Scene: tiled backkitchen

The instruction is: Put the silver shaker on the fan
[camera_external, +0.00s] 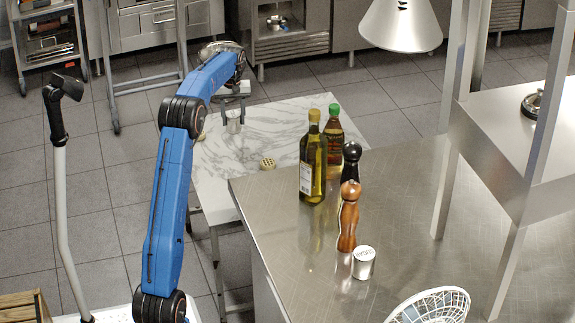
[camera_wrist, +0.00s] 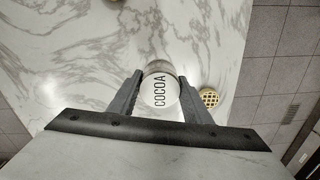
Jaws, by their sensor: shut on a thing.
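A small silver shaker with a white lid marked COCOA (camera_wrist: 160,92) is between the two fingers of my gripper (camera_wrist: 160,78), which is shut on it. In the external view the shaker (camera_external: 234,126) is below my gripper (camera_external: 233,104), over the marble table; I cannot tell whether it touches the top. A second silver shaker with a pale lid (camera_external: 363,264) stands on the steel counter, in front of the brown pepper mill. A white, round, wire-caged thing, which looks like the fan (camera_external: 432,304), is at the bottom edge and partly cut off.
The marble table (camera_external: 283,115) also bears a round waffle-like thing (camera_external: 268,164). On the steel counter (camera_external: 290,235) stand an oil bottle (camera_external: 313,160), a dark sauce bottle (camera_external: 334,140), a black mill (camera_external: 351,165) and a brown mill (camera_external: 348,220). A lamp (camera_external: 401,25) hangs above.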

